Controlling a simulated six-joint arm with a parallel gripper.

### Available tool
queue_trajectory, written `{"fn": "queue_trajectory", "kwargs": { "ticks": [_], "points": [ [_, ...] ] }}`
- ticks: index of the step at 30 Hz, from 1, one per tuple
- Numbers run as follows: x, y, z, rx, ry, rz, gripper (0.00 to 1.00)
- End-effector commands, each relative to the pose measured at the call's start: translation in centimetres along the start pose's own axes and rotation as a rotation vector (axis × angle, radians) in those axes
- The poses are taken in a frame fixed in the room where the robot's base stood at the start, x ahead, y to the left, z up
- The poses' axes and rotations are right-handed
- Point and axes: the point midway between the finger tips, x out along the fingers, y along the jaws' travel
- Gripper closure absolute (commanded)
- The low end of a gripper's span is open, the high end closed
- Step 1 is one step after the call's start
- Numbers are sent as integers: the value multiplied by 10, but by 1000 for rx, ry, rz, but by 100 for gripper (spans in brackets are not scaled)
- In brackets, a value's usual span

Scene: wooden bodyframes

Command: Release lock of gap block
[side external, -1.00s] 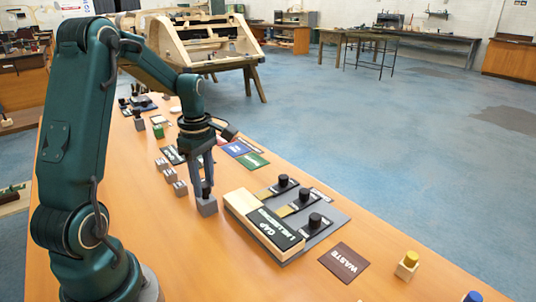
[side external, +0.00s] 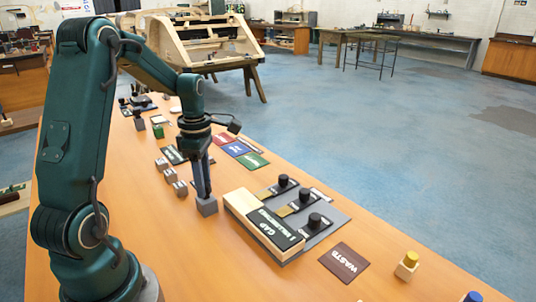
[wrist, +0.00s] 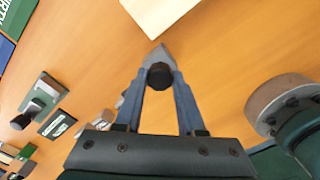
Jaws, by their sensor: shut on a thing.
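The gap block (side external: 234,206) is a pale wooden block with a black label reading GAP, on a grey plate (side external: 335,221) right of my gripper. Several black knobs, including the front one (side external: 314,220), stand on dark strips behind the label. My gripper (side external: 204,192) points down, shut on the black knob (wrist: 159,76) of a small grey block (side external: 207,207). This block rests on or just above the table, left of the gap block and apart from it; any small clearance cannot be told. The knob is mostly hidden in the side view.
Several small grey blocks (side external: 170,176) stand behind my gripper. Red, blue (side external: 236,149) and green (side external: 252,160) cards lie beyond. The table is bare in front of my gripper.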

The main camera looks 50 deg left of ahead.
Motion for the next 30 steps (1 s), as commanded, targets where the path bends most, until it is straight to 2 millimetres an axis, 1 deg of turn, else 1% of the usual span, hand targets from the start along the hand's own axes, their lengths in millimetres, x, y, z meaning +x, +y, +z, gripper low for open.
{"fn": "queue_trajectory", "kwargs": {
  "ticks": [5,6,8,16,19,27,30],
  "points": [
    [-2,1,0,-3,0,3,100],
    [-2,1,0,-3,0,3,54],
    [-1,0,0,-2,0,3,31],
    [0,0,0,-1,0,1,31],
    [-4,1,0,0,0,2,31],
    [-39,2,0,-1,-1,7,31],
    [-48,1,0,-1,0,5,31]
  ]
}}
